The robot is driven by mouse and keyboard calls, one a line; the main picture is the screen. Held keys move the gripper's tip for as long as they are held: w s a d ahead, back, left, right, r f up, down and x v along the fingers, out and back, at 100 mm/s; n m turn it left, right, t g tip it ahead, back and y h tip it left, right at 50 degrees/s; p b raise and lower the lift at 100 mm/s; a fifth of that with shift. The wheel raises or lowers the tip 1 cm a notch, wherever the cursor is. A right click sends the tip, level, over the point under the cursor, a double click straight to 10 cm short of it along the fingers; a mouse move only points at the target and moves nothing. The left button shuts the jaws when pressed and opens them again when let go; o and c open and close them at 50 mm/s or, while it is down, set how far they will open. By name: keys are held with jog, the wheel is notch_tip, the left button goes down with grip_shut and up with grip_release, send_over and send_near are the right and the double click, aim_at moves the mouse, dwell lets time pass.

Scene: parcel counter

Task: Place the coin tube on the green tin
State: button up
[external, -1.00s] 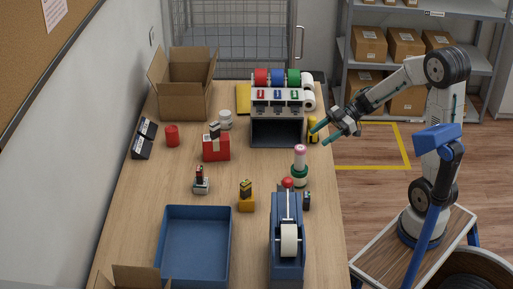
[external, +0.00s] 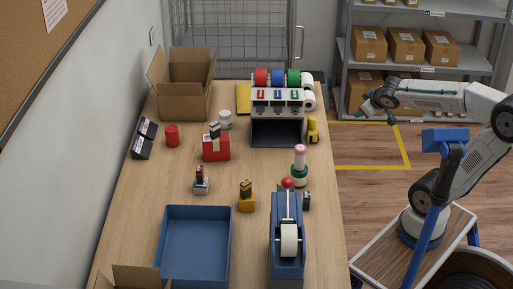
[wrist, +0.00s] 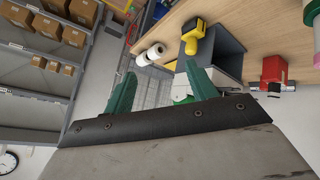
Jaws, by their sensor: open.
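A pale tube with a pink top (external: 300,153), which looks like the coin tube, stands upright on a green tin with a pale band (external: 299,181), near the counter's right edge. My gripper (external: 362,115) is off the counter's right side, well apart from both. In the wrist view its two teal fingers (wrist: 160,85) are spread with nothing between them. A green and pink shape is cut off at that view's upper right corner.
A blue tape dispenser (external: 287,240) stands just in front of the tin. A yellow scanner-like object (external: 313,130) and a dark organiser with tape rolls (external: 278,110) are behind it. A blue tray (external: 196,245) lies at front left.

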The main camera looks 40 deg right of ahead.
jog(key=s+a+f+g+y, duration=0.1)
jog(key=s+a+g+y, duration=0.1)
jog(key=s, duration=0.7)
jog(key=s+a+f+m+g+y, duration=0.1)
jog(key=s+a+f+g, duration=0.1)
jog(key=s+a+g, duration=0.3)
jog(key=s+a, duration=0.1)
jog(key=s, duration=0.3)
jog(key=shift+a+f+y, duration=0.15)
jog(key=shift+f+y, duration=0.1)
jog(key=shift+y, duration=0.15)
